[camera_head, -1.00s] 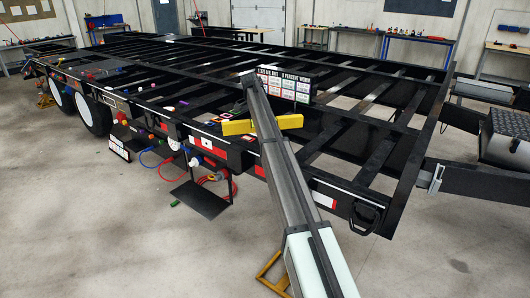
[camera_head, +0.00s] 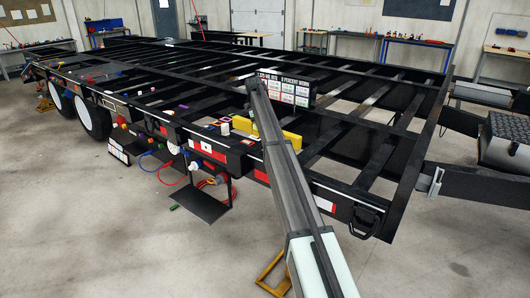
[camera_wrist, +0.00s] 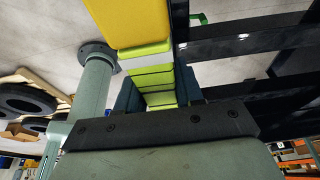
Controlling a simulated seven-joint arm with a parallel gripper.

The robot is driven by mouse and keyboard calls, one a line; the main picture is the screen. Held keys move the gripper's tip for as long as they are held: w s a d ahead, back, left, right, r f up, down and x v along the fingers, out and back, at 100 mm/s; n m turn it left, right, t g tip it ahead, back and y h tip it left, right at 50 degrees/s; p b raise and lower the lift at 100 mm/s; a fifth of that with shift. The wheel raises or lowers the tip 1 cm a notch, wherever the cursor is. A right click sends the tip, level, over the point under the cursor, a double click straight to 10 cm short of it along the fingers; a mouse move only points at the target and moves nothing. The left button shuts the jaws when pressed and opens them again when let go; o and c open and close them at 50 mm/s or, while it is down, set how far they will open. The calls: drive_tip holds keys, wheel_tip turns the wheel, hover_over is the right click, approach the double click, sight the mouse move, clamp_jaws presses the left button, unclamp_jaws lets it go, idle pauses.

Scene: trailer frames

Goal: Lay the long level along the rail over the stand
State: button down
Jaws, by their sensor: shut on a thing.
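The long level (camera_head: 291,139) is a yellow bar in the head view, at the trailer's near side, partly behind my arm. In the wrist view the yellow and lime level (camera_wrist: 150,48) runs away between the dark fingers of my gripper (camera_wrist: 155,92), which is shut on it. The black rail (camera_head: 328,186) with a white line runs along the trailer's near edge, close to the level. I cannot tell whether they touch. A yellow stand (camera_head: 268,276) is on the floor at the bottom, partly hidden by my arm. In the head view my arm hides the gripper.
A sign board (camera_head: 297,91) stands on the trailer behind the level. A white cylinder (camera_head: 224,128) and several small coloured items lie along the near side to the left. Black crossbeams with open gaps fill the frame.

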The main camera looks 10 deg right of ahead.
drive_tip(key=shift+f, duration=4.3)
drive_tip(key=shift+f, duration=0.1)
drive_tip(key=c, duration=0.7)
unclamp_jaws()
drive_tip(key=v, duration=1.2)
